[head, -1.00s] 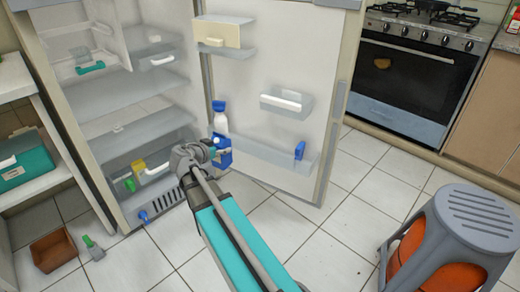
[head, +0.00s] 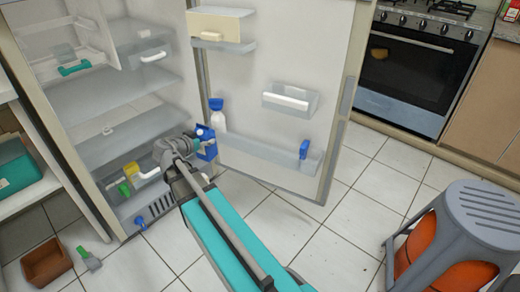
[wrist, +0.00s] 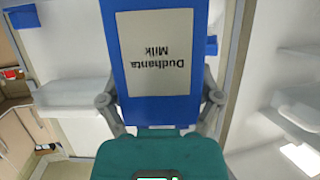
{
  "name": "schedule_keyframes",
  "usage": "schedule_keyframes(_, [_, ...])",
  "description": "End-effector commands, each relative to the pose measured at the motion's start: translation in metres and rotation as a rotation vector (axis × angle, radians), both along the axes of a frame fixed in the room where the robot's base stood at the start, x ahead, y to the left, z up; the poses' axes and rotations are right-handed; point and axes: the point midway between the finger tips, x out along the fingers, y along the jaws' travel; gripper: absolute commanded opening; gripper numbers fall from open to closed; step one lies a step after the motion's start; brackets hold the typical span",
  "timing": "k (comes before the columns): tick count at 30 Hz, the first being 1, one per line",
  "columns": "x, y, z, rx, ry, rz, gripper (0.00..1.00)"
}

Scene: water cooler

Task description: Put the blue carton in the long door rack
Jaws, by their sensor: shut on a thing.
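The blue carton (head: 206,142) is in my gripper (head: 193,147) in front of the open fridge, near the left end of the long door rack (head: 258,155). In the wrist view the carton (wrist: 153,60) fills the middle, its "Dudhanta Milk" label upside down in the picture. My gripper's fingers (wrist: 160,106) are shut on its two sides. The long door rack is the low, pale, clear one on the door. A white bottle with a blue cap (head: 217,117) stands at its left end. A small blue item (head: 304,149) is at its right end. The rack's middle looks empty.
A short door rack (head: 290,102) and a cream-lidded door box (head: 218,27) sit higher on the door. Fridge shelves (head: 115,95) are at left. A grey stool (head: 478,215) over an orange ball (head: 440,250) stands at right. Open tiled floor lies between.

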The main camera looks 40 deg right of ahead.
Motion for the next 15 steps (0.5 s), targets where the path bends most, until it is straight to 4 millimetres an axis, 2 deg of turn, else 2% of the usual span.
schedule_keyframes(11, [-0.002, -0.017, 0.0, -0.001, 0.0, -0.019, 0.21])
schedule_keyframes(15, [0.002, -0.033, 0.0, -0.001, 0.0, -0.025, 0.21])
